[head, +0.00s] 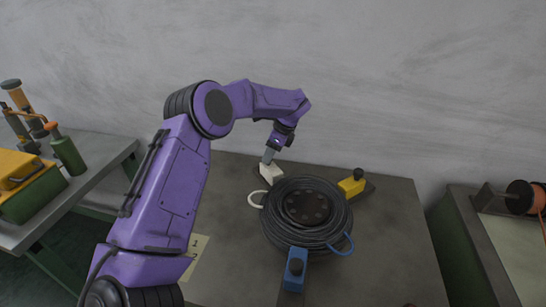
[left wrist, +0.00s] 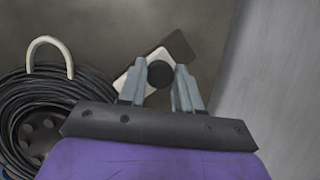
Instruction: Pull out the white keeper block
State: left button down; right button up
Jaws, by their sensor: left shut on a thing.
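The white keeper block (head: 271,174) sits at the back left edge of the black wire coil (head: 280,226) on the grey table. It also shows in the left wrist view (left wrist: 152,56), with a round black knob (left wrist: 160,74) on top and a dark plate (left wrist: 180,47) beside it. My left gripper (head: 268,158) reaches down from above onto the block. In the left wrist view its two fingers (left wrist: 158,84) stand on either side of the knob and are shut on it. My right gripper is not in view.
A yellow block (head: 351,186) stands behind right of the coil and a blue block (head: 294,272) in front. A white loop (head: 256,200) and a blue loop (head: 345,248) stick out from the coil. The wall (head: 400,90) is close behind. Table right of the coil is clear.

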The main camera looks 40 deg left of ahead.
pick_arm(q)
jog(key=a, duration=0.1)
jog(key=w+a+b, duration=0.1)
jog(key=a, duration=0.1)
jog(key=shift+a+f, duration=0.2)
jog(key=shift+a, duration=0.05)
jog(key=shift+a+r, duration=0.2)
jog(key=shift+w+r, duration=0.1)
jog(key=shift+r, duration=0.05)
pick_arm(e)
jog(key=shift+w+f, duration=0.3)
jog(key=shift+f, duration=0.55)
pick_arm(q)
jog(key=c, duration=0.8)
grip_release()
jog(key=shift+a, duration=0.1)
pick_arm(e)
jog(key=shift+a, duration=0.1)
pick_arm(q)
jog(key=b+v, duration=0.1)
jog(key=v, duration=0.9)
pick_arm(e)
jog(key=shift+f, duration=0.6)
